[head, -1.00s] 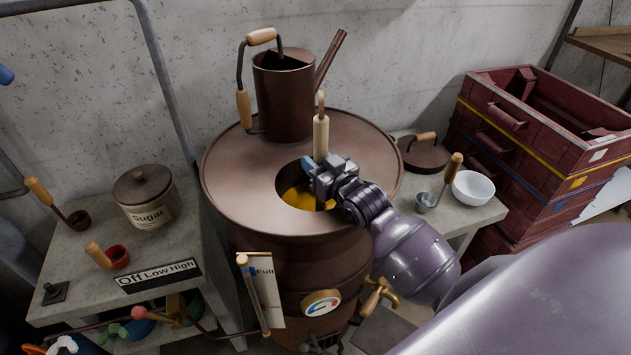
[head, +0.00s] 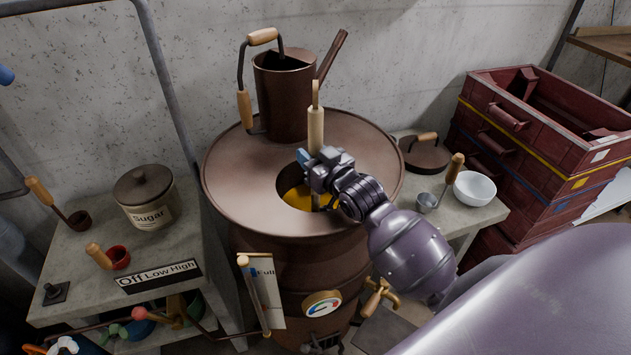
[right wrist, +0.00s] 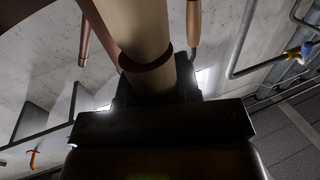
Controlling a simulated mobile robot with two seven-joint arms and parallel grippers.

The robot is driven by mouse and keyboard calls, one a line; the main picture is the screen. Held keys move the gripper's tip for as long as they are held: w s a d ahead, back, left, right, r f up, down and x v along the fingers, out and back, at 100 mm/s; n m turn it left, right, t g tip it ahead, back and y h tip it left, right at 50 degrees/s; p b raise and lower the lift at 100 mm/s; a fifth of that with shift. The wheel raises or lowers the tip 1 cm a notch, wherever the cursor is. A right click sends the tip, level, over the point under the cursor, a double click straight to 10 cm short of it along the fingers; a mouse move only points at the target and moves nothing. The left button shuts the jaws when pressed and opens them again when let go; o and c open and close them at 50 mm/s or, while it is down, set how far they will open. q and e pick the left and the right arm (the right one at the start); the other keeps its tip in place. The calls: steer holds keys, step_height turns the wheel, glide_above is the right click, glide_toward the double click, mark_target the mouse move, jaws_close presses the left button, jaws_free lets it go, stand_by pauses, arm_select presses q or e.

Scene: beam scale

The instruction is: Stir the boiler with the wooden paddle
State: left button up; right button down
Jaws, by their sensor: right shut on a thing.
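The copper-brown boiler (head: 240,185) stands in the middle of the head view, with a round opening in its top. Yellow-orange liquid (head: 293,197) shows inside the opening. The wooden paddle (head: 316,130) stands nearly upright with its pale handle above the opening and a thin shaft going down into it; its lower end is hidden. My right gripper (head: 318,169) is shut on the paddle just below the thick handle, over the opening. In the right wrist view the pale handle (right wrist: 138,40) rises from between the jaws. My left gripper is not in view.
A watering can (head: 285,95) stands on the boiler top behind the opening. A side table at left holds a sugar pot (head: 145,198) and a red cup (head: 118,257). At right are a dark lid (head: 424,155), a white bowl (head: 474,188) and stacked red crates (head: 540,130).

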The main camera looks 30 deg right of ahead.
step_height(320, 180, up, 15)
stand_by(1.4)
stand_by(0.8)
